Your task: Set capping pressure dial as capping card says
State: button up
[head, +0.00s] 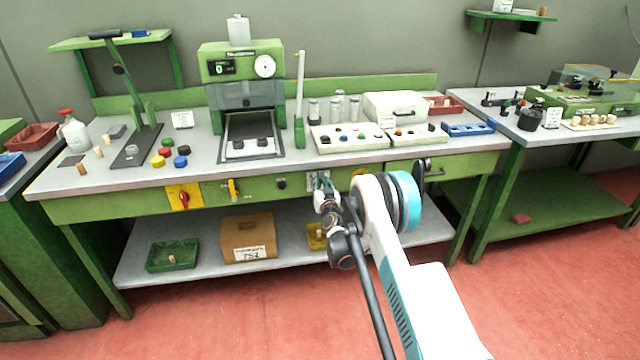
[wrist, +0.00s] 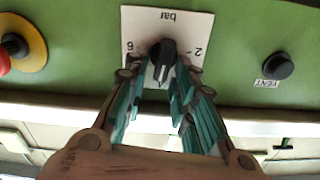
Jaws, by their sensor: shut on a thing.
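The pressure dial is a black knob (wrist: 163,62) on a white plate (wrist: 190,22) marked "bar", with 2 and 6 visible. The plate appears upside down in the wrist view. My gripper (wrist: 162,84) is shut on the knob, with one finger on either side. The knob's grip lies roughly upright in that view; its pointer end is not clear. In the head view my gripper (head: 320,184) is at the bench's green front and hides most of the dial. A white card (head: 181,119) stands on the bench; its text is unreadable, and I cannot tell if it is the capping card.
A black VENT button (wrist: 279,66) and a red-and-yellow button (wrist: 14,50) flank the dial. A red switch (head: 183,197) and yellow lever (head: 233,188) are further left on the front. A green machine (head: 243,68) stands above.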

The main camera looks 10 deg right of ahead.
jog(key=shift+d+f+m, duration=0.1)
jog(key=shift+d+m, duration=0.1)
jog(key=shift+m, duration=1.15)
jog(key=shift+d+f+m, duration=0.15)
jog(key=shift+m, duration=1.15)
jog(key=shift+d+f+m, duration=0.1)
jog(key=shift+d+m, duration=0.1)
jog(key=shift+m, duration=1.15)
jog(key=o, duration=0.7)
jog(key=shift+o, duration=0.2)
jog(key=s, duration=1.2)
